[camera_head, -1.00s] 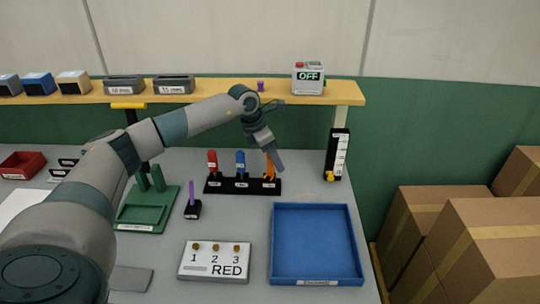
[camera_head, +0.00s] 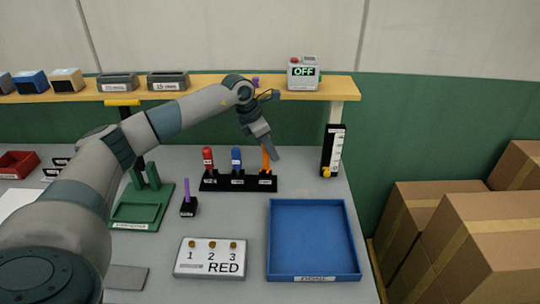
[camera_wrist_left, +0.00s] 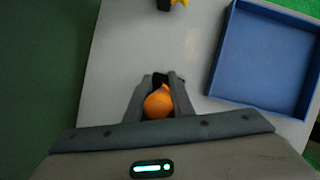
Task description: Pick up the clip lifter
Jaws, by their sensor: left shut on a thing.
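A black rack (camera_head: 238,184) stands at the back of the grey table. A red-handled tool (camera_head: 208,158) and a blue-handled tool (camera_head: 236,160) stand upright in it. My left gripper (camera_head: 270,152) is over the rack's right end, shut on an orange-handled tool (camera_head: 265,158). In the left wrist view the orange handle (camera_wrist_left: 158,103) sits between the two fingers. I cannot tell whether its lower end is clear of the rack. The rack labels are too small to read, so I cannot tell from them which tool is the clip lifter. My right gripper is not in view.
A blue tray (camera_head: 313,275) lies at the right front. A board marked RED (camera_head: 210,259), a purple rod in a black stand (camera_head: 188,203) and a green fixture (camera_head: 142,208) stand left of it. A black gauge (camera_head: 333,150) is right of the rack. A yellow shelf (camera_head: 225,89) runs behind.

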